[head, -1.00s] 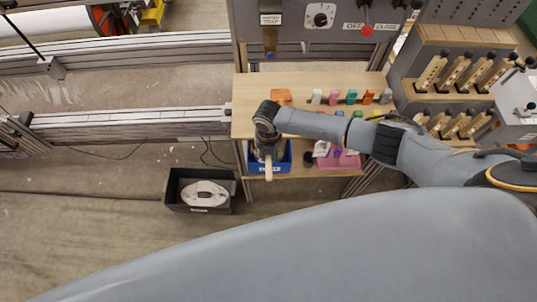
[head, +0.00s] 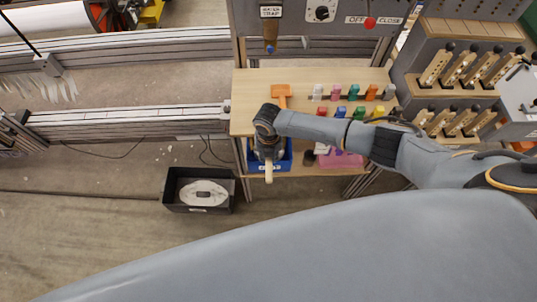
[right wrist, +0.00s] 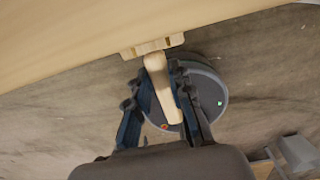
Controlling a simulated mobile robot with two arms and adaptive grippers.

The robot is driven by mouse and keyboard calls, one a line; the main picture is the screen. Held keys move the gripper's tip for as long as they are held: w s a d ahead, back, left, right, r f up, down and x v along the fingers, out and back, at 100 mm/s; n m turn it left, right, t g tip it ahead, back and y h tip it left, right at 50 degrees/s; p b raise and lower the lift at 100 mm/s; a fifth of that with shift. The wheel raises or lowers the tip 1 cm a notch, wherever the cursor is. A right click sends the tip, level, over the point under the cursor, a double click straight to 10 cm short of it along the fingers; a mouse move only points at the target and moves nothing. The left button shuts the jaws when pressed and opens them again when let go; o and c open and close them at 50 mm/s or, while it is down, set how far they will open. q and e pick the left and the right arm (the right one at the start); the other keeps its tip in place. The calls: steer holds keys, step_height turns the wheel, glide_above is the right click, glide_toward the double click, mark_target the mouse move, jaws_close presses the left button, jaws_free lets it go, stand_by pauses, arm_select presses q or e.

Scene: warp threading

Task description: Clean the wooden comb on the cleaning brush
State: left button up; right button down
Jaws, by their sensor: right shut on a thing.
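My right gripper (head: 268,160) hangs at the front left of the wooden table, over the blue bin. It is shut on the wooden comb (head: 269,176), whose pale end points down out of the gripper. In the right wrist view, the comb (right wrist: 160,75) lies between the two fingers (right wrist: 163,108), with its wider notched head beyond them, close to the table edge in the picture. I cannot tell whether the head touches the edge. An orange tool (head: 282,92), possibly the cleaning brush, lies on the table behind my gripper. My left gripper is not in view.
The wooden table (head: 245,92) carries several coloured-handled tools. A blue bin (head: 285,168) and a pink bin (head: 342,160) sit on the lower shelf. A black box (head: 199,190) stands on the floor at left. A rack with wooden-handled tools (head: 460,70) stands at right.

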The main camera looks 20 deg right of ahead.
steer(key=shift+f+b, duration=2.65)
steer(key=shift+f, duration=0.4)
steer(key=shift+s+f, duration=0.1)
steer(key=shift+f, duration=0.05)
steer(key=shift+s, duration=0.3)
steer(key=shift+r, duration=0.3)
steer(key=r+p, duration=0.2)
steer(key=p, duration=0.1)
steer(key=shift+w+a+r, duration=0.1)
steer(key=shift+w+r, duration=0.05)
steer(key=shift+w, duration=0.1)
steer(key=shift+r+p, duration=0.45)
steer(key=shift+r, duration=0.3)
steer(key=r+p, duration=0.1)
steer(key=r, duration=0.1)
steer(key=r+p, duration=0.3)
steer(key=p, duration=0.1)
steer(key=shift+w+r, duration=0.3)
steer(key=shift+r, duration=0.1)
